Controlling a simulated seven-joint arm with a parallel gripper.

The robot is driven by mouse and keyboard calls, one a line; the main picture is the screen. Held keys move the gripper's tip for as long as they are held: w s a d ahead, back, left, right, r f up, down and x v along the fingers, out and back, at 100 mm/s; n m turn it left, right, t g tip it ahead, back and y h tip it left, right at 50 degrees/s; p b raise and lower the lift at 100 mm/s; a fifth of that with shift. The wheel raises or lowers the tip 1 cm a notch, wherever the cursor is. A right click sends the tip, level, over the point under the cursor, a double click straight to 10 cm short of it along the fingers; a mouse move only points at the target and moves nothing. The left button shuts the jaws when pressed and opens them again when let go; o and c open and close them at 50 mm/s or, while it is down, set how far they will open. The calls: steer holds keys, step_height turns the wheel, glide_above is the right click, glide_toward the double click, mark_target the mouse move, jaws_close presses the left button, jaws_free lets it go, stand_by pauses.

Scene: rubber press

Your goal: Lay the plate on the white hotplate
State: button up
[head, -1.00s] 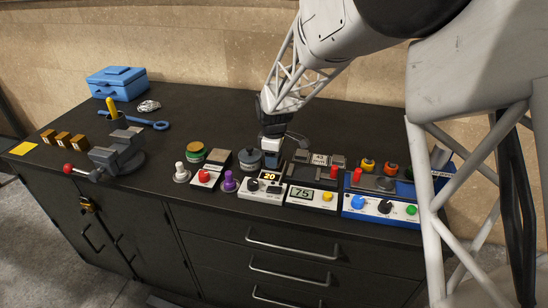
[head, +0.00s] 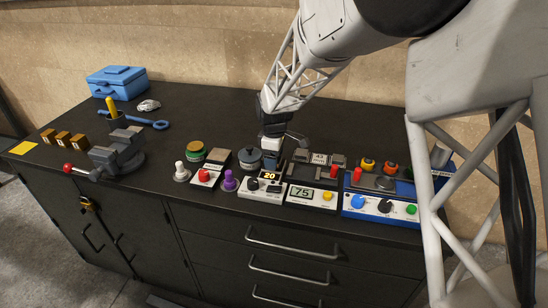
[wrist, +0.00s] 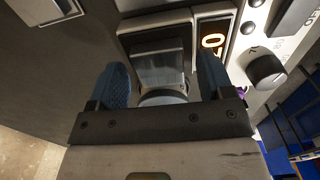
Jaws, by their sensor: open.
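The white hotplate (head: 262,190) stands near the front edge of the bench, with an orange "20" display and a black knob. Its display side also shows in the wrist view (wrist: 250,50). My gripper (head: 271,160) is low over the rear of this unit. In the wrist view my gripper (wrist: 163,85) is open, its two blue fingers apart. A grey square piece (wrist: 160,68), perhaps the plate, lies between them beside the display, with a pale round part below it. I cannot tell whether the fingers touch it. My gripper hides this spot in the head view.
A grey lidded pot (head: 250,160) stands close to the left of my gripper. A white unit reading 75 (head: 313,197) and a blue control box (head: 381,207) stand to the right. A purple knobbed piece (head: 229,181) is at the left. The bench behind is mostly clear.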

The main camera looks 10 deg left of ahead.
step_height(320, 180, up, 12)
stand_by(0.6)
stand_by(0.7)
steer(key=s+d+r+m, duration=0.3)
steer(key=s+d, duration=0.2)
steer(key=d, duration=0.3)
steer(key=s+d+r+m+t, duration=0.1)
steer(key=s+d+r+m, duration=0.2)
steer(key=s+d, duration=0.35)
steer(key=s+d+r+m, duration=0.3)
steer(key=s+d, duration=0.1)
steer(key=d, duration=0.6)
steer(key=s+d+f+m, duration=0.1)
steer(key=s+d+m, duration=0.3)
steer(key=s, duration=0.6)
steer(key=s+d+f+m+t, duration=0.1)
steer(key=s+d+f+m, duration=0.1)
steer(key=s+d+m, duration=0.3)
steer(key=s+d, duration=0.4)
steer(key=s, duration=0.2)
steer(key=shift+s+t, duration=0.25)
steer(key=shift+t, duration=0.05)
